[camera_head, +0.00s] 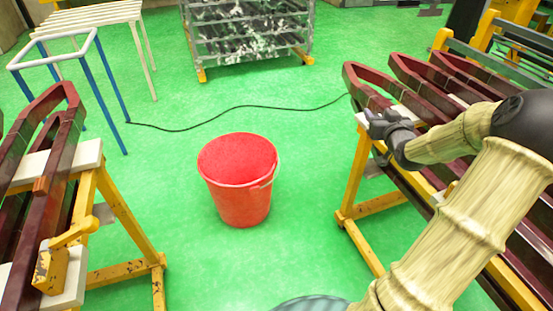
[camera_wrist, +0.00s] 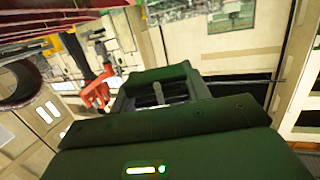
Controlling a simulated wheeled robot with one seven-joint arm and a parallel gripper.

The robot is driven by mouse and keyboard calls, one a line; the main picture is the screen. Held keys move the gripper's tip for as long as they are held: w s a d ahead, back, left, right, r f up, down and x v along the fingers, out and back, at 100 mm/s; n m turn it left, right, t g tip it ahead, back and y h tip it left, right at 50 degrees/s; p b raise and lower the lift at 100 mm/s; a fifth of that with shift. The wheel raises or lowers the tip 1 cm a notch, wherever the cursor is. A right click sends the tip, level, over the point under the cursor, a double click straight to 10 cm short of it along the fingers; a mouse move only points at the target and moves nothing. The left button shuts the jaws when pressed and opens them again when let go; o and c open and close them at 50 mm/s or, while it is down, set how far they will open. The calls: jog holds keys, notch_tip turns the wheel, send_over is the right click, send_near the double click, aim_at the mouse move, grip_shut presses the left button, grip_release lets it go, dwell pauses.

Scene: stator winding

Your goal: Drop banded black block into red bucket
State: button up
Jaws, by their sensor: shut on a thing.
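The red bucket (camera_head: 241,203) stands upright on the green floor near the middle of the head view. Its inside looks red, and no block can be made out in it. My gripper (camera_head: 373,124) is to the right of the bucket and apart from it, beside the right-hand maroon coils. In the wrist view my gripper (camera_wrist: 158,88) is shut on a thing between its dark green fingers. The thing is mostly hidden, so the bands of the black block cannot be made out.
Maroon coils (camera_head: 412,72) rest on a yellow stand (camera_head: 359,172) at the right. Another yellow stand (camera_head: 125,220) holds coils at the left. A black cable (camera_head: 240,108) crosses the floor behind the bucket. A metal rack (camera_head: 245,38) stands at the back. Floor around the bucket is clear.

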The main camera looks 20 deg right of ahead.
jog(key=w+a+f+n+y, duration=0.25)
jog(key=a+f, duration=0.55)
jog(key=f, duration=0.5)
jog(key=s+a+f, duration=0.4)
jog(key=a+f, duration=0.8)
jog(key=s+a+f+y, duration=0.1)
jog(key=s+a+f, duration=0.4)
jog(key=a+f, duration=0.7)
jog(key=shift+a+f+t, duration=0.2)
jog(key=shift+a+t, duration=0.1)
jog(key=shift+a, duration=0.3)
